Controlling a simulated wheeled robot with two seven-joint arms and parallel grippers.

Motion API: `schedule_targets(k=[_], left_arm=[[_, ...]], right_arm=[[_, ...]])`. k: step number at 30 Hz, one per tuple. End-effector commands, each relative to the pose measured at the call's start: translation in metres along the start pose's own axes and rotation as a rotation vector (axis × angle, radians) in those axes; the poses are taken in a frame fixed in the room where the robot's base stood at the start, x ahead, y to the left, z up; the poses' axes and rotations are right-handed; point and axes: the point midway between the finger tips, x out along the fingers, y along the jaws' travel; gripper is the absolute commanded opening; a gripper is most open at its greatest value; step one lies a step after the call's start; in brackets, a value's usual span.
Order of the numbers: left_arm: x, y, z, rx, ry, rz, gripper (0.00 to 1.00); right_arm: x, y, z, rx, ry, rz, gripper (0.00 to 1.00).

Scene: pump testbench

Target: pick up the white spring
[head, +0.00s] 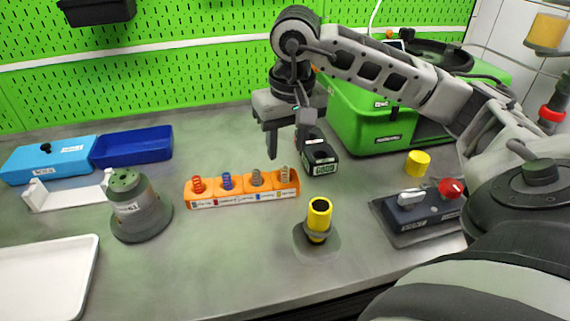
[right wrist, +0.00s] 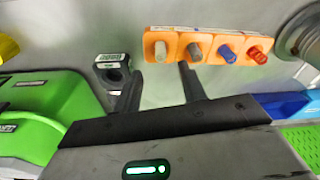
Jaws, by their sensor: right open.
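An orange spring holder (head: 243,197) stands on the bench with several springs in a row: red, blue, grey-brown and a pale one. The pale, whitish spring (head: 285,175) stands upright at the right end of the holder. In the right wrist view the white spring (right wrist: 160,52) is at the left end of the row. My right gripper (head: 286,152) is open and empty, above and behind that end of the holder. In the right wrist view its two fingers (right wrist: 160,75) point toward the holder, with the spring beyond the gap, apart from them. My left gripper is not in view.
A black labelled block (head: 320,157) stands right of the holder, close to my gripper. A yellow-topped cylinder (head: 319,215) is in front. A grey-green bell-shaped part (head: 137,212) is to the left. A green bin (head: 372,125) is behind right. The front middle bench is clear.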

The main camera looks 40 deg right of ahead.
Motion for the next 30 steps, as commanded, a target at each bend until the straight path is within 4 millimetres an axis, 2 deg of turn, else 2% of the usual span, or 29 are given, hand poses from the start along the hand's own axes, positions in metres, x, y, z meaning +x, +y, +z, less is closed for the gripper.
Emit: schedule_targets(k=[12, 20, 21, 25, 26, 30], left_arm=[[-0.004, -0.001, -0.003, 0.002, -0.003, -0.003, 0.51], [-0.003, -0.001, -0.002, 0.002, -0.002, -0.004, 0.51], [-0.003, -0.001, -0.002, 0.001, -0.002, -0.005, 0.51], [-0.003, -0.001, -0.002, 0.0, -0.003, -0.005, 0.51], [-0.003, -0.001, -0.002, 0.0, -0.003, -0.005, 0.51], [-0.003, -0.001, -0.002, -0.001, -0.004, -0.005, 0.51]], right_arm=[[0.049, -0.002, 0.004, 0.001, -0.002, 0.001, 0.41], [0.053, -0.002, 0.004, 0.001, 0.0, 0.0, 0.41], [0.053, -0.002, 0.004, 0.001, 0.0, 0.0, 0.39], [0.053, -0.002, 0.004, 0.001, 0.0, 0.0, 0.03], [0.053, -0.002, 0.004, 0.001, 0.0, 0.0, 0.0], [0.053, -0.002, 0.003, 0.001, 0.0, 0.0, 0.0]])
